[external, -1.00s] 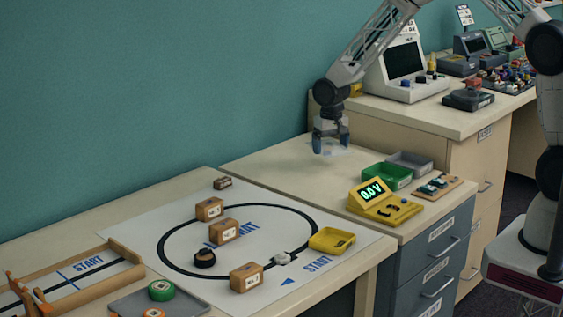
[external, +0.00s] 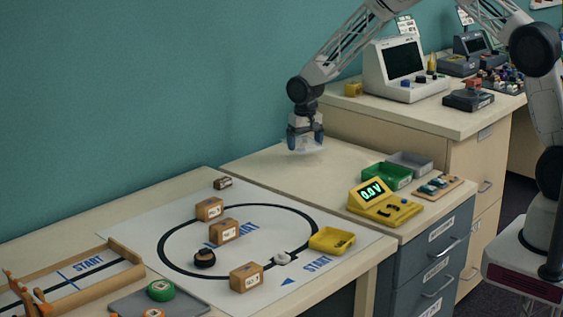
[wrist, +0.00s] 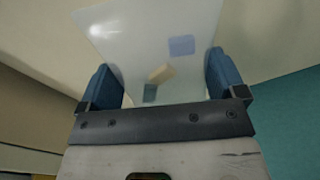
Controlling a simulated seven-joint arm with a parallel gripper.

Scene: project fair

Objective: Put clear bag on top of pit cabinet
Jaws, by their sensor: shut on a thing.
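The clear bag (external: 307,148) hangs below my gripper (external: 305,136), pale and see-through. In the wrist view the clear bag (wrist: 125,35) spans the space between the two blue fingers of my gripper (wrist: 162,82), with small blue and tan items showing in or through it. My gripper is shut on it. The pit cabinet seems to be the blue-grey drawer unit with a cream top (external: 262,165). I cannot tell whether the bag touches the surface.
A yellow meter (external: 386,208), a green tray (external: 386,176), a grey tray (external: 410,163) and a small board (external: 437,187) occupy the top's right side. Its middle and left are clear. A taller cream cabinet (external: 425,118) stands behind; a mat with boxes (external: 222,231) lies front left.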

